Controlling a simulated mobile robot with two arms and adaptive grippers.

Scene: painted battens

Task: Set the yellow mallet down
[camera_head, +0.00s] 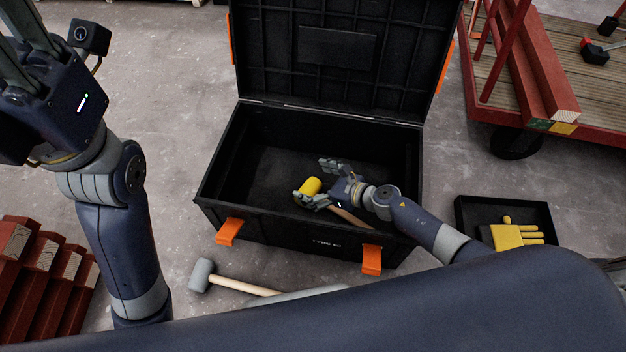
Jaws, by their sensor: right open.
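The yellow mallet (311,186) lies inside the open black toolbox (215,177), its wooden handle running down to the right towards the front wall. My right gripper (318,182) is inside the box, reaching in from the right. Its fingers are spread apart, with the mallet's yellow head between or just beside them; I cannot tell whether they touch it. The gripper hides part of the handle. My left gripper (30,30) is raised at the upper left, its fingers cut off by the picture's edge.
A grey mallet (203,275) lies on the floor before the box. A black tray (480,212) with yellow gloves (510,236) is at right. Red battens (40,275) are stacked at lower left. A red cart (475,100) stands at upper right. The box lid (340,50) is up.

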